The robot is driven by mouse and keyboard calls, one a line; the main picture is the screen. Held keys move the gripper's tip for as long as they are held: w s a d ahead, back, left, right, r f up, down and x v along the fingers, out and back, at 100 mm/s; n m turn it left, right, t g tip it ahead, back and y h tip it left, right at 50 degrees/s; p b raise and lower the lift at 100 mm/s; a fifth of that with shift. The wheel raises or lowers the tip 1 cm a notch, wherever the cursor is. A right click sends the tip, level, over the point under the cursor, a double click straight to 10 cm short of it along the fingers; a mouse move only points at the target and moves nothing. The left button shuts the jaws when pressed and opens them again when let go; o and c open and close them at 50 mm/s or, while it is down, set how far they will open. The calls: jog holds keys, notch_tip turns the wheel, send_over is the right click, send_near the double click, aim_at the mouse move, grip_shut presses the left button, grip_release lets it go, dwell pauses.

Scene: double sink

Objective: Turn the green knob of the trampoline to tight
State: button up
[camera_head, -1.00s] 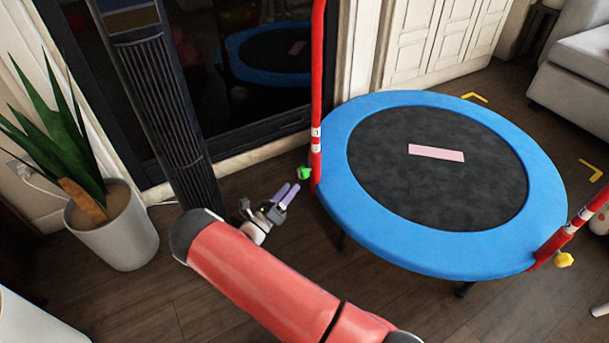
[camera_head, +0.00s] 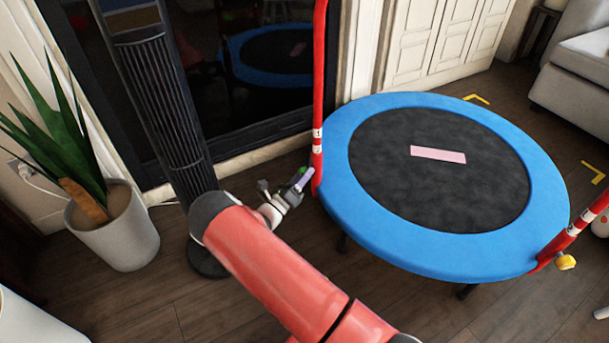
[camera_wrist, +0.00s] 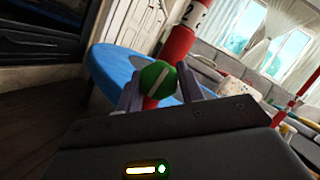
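The trampoline (camera_head: 345,220) has a blue rim and a dark mat. The green knob (camera_wrist: 159,77) sits low on its red post (camera_wrist: 177,46), with a pale stripe running diagonally across its face. In the head view, only a bit of the green knob (camera_head: 302,169) shows, mostly hidden by my fingers. My gripper (camera_head: 304,180) is beside the post's foot. In the wrist view, my gripper (camera_wrist: 159,88) is open, one finger on each side of the knob. I cannot tell whether either finger touches it.
A black tower fan (camera_head: 165,110) stands left of my arm, and a potted plant (camera_head: 113,230) farther left. A yellow knob (camera_head: 565,262) is on the trampoline's other red post. A glass-fronted dark cabinet (camera_head: 250,90) is behind. Bare wooden floor lies in front.

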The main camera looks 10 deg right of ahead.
jog(key=c, duration=0.4)
jog(key=shift+c, duration=0.2)
jog(key=shift+f+m+b, duration=0.1)
jog(key=shift+m+b, duration=0.25)
jog(key=shift+m, duration=0.05)
jog(key=m+h+b, duration=0.1)
jog(key=m, duration=0.1)
jog(key=shift+f+m+g+b, duration=0.1)
jog(key=shift+m+g+b, duration=0.2)
jog(key=shift+g+b, duration=0.1)
jog(key=m+g+h, duration=0.1)
jog(key=m, duration=0.1)
jog(key=m+g+h+b, duration=0.1)
jog(key=m, duration=0.2)
jog(key=shift+w, duration=0.1)
jog(key=m+g, duration=0.2)
jog(key=m, duration=0.2)
jog(key=m+g+h, duration=0.1)
jog(key=m+g, duration=0.1)
jog(key=m, duration=0.2)
jog(key=shift+w, duration=0.1)
jog(key=m+g, duration=0.1)
jog(key=m, duration=0.1)
jog(key=m+g, duration=0.1)
jog(key=m, duration=0.2)
jog(key=m+g, duration=0.1)
jog(key=m, duration=0.1)
jog(key=shift+a+r+m+g, duration=0.1)
jog(key=shift+r+m+g, duration=0.15)
jog(key=shift+m+g, duration=0.15)
